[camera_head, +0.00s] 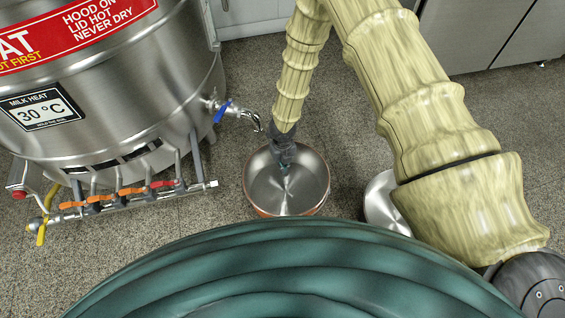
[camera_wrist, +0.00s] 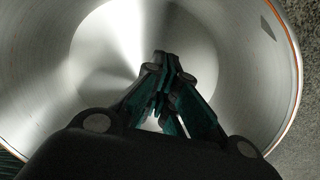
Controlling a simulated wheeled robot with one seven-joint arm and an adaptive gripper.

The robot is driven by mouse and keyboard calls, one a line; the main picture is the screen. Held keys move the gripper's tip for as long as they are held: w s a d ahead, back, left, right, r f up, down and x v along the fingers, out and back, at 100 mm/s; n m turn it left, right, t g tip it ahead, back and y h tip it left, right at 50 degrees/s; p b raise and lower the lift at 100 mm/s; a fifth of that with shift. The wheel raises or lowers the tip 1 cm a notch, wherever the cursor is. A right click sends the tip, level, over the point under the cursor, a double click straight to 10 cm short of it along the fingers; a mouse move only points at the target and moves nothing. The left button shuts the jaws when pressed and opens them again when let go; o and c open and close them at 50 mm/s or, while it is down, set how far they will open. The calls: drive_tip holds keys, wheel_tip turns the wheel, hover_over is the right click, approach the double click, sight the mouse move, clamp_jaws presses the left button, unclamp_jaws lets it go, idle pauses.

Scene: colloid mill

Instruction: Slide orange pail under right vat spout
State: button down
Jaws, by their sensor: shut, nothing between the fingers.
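The orange pail (camera_head: 311,186) stands on the floor, upright, in the middle of the head view. It has a shiny steel inside and an orange outer wall and rim, and looks empty. In the wrist view the pail's steel inside (camera_wrist: 90,70) fills most of the picture. My gripper (camera_head: 286,170) points down into the pail's mouth; its fingers (camera_wrist: 162,62) are shut and empty. I cannot tell whether they touch the pail. The steel vat (camera_head: 150,85) at the left has a spout (camera_head: 253,118) with a blue lever. The spout's mouth is above and left of the pail.
A pipe manifold (camera_head: 135,195) with coloured levers runs below the vat. A second round steel vessel (camera_head: 381,204) sits right of the pail, partly hidden by my arm. Steel cabinets (camera_head: 470,35) stand at the back. The speckled floor (camera_head: 225,165) between vat and pail is clear.

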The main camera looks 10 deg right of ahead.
sight(282, 177)
wheel_tip(282, 177, down, 5)
drive_tip(key=shift+f+b, duration=0.2)
drive_tip(key=shift+b, duration=1.05)
drive_tip(key=shift+w+r, duration=0.15)
drive_tip(key=shift+w, duration=0.5)
drive_tip(key=shift+w+a+r+b, duration=0.1)
drive_tip(key=shift+w+a+b, duration=0.05)
drive_tip(key=shift+w+b, duration=0.4)
drive_tip(key=shift+w+a+b, duration=0.1)
drive_tip(key=shift+w+b, duration=0.2)
drive_tip(key=shift+w, duration=0.45)
